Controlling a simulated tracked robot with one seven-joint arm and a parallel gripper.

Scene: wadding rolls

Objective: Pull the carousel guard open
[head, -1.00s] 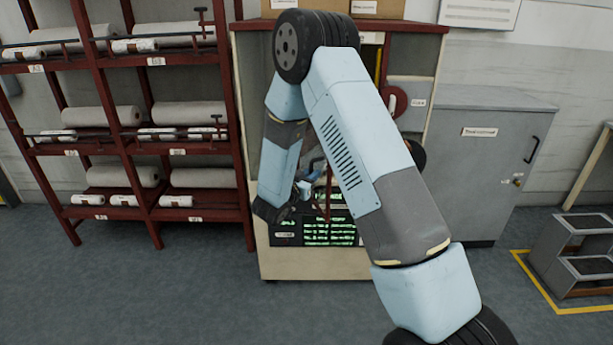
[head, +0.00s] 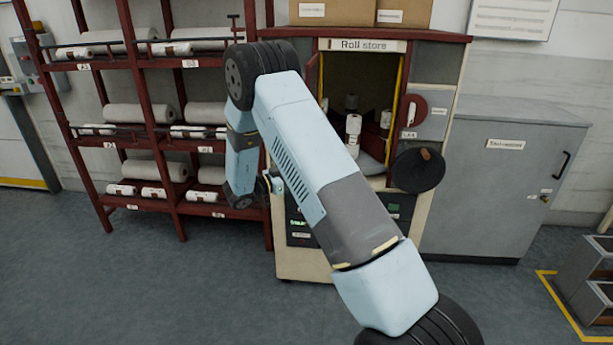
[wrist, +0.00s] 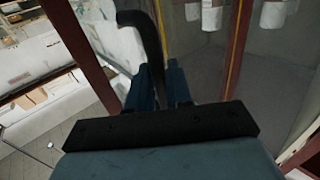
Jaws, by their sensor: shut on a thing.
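The roll store cabinet (head: 362,46) stands at the middle of the head view. Its upper opening shows white rolls (head: 353,128) on a grey carousel plate (head: 371,165). The guard (head: 313,82) shows there as a narrow red frame edge at the opening's left side; my arm hides most of it. In the wrist view its red frame (wrist: 80,47) crosses the left. My gripper (wrist: 160,74) is shut on the dark hooked guard handle (wrist: 150,36). In the head view my gripper (head: 271,185) is partly hidden, by the cabinet's left front.
A red rack (head: 178,90) with rolls stands close on the left. A grey cabinet (head: 505,185) stands to the right, and steps (head: 590,275) are at the far right. A round black knob (head: 419,170) juts from the store's front. The floor (head: 150,290) in front is clear.

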